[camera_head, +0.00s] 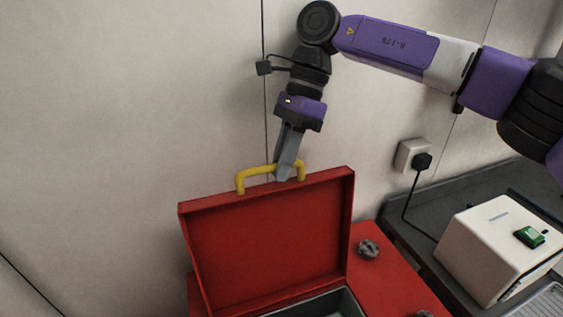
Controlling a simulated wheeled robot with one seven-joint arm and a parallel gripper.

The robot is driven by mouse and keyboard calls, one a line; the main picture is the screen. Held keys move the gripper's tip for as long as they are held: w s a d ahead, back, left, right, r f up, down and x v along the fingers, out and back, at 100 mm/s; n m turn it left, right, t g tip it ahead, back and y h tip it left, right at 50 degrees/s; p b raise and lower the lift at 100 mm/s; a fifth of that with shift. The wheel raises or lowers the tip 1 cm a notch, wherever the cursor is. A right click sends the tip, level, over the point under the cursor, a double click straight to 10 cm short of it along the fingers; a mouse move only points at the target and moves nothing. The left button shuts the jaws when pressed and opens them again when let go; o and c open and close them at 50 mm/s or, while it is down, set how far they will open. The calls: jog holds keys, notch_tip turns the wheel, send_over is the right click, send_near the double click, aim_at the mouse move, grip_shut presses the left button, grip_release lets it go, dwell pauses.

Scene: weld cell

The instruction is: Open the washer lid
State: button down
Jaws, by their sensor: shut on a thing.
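The red washer lid (270,240) stands raised, close to upright, with its inner face toward me. A yellow handle (254,173) sits on its top edge. My gripper (284,176) points down and is shut on the right part of this handle. Below the lid is the red washer body (388,278), with a grey opening (337,304) partly in view at the bottom edge. The rest of the opening is cut off by the frame.
A dark knob (368,248) sits on the red top, right of the lid. A white box (494,246) with a green item (530,237) stands on the dark counter (408,228) at the right. A wall socket (413,156) with a plugged cord is behind. The left wall is bare.

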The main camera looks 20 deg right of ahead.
jog(key=shift+w+d+f, duration=0.1)
jog(key=shift+w, duration=0.25)
jog(key=c, duration=1.4)
grip_release()
jog(key=shift+w+f, duration=0.1)
jog(key=shift+w, duration=0.05)
notch_tip(320, 180, up, 20)
jog(key=b, duration=0.1)
